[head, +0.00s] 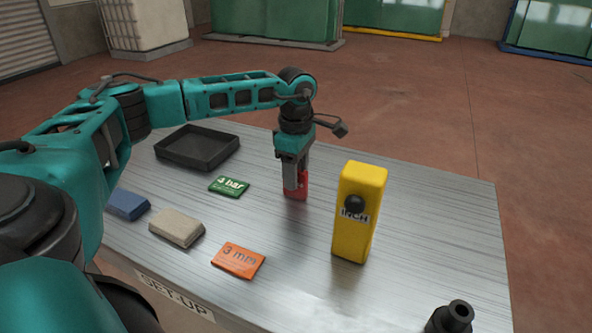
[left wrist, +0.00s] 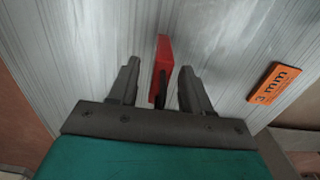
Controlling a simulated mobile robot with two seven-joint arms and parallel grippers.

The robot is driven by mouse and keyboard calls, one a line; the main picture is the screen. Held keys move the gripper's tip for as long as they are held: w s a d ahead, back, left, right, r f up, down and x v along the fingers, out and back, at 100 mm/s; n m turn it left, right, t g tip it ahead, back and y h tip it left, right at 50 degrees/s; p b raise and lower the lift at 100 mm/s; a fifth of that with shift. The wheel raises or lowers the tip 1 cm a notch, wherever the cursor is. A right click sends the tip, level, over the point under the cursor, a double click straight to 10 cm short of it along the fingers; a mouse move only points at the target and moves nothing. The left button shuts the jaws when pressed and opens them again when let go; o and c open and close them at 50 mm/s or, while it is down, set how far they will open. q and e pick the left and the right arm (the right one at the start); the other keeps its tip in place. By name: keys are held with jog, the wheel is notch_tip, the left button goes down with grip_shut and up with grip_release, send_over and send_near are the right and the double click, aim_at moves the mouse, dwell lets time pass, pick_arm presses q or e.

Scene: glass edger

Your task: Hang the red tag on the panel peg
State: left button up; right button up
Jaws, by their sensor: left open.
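The red tag (head: 299,188) stands on the metal table under my left gripper (head: 292,180). In the left wrist view the red tag (left wrist: 163,52) shows as a thin upright piece with a dark part at its near end. My left gripper (left wrist: 159,68) is open, with one finger on each side of the tag and a gap visible on both sides. A yellow panel block (head: 356,232) labelled INCH stands to the right of the tag. Its round black peg (head: 354,204) sticks out of the front face. My right gripper is in neither view.
A green tag (head: 229,187), an orange 3 mm tag (head: 238,261), a beige block (head: 177,228) and a blue block (head: 128,204) lie to the left. A black tray (head: 198,148) is at the back left. A black cylinder (head: 451,318) stands front right. The right rear table is clear.

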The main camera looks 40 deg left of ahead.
pick_arm(q)
jog(key=shift+f+b, duration=0.1)
jog(key=shift+b, duration=0.3)
notch_tip(320, 180, up, 13)
jog(key=p, duration=0.1)
jog(key=shift+w+a, duration=0.25)
jog(key=shift+w, duration=0.05)
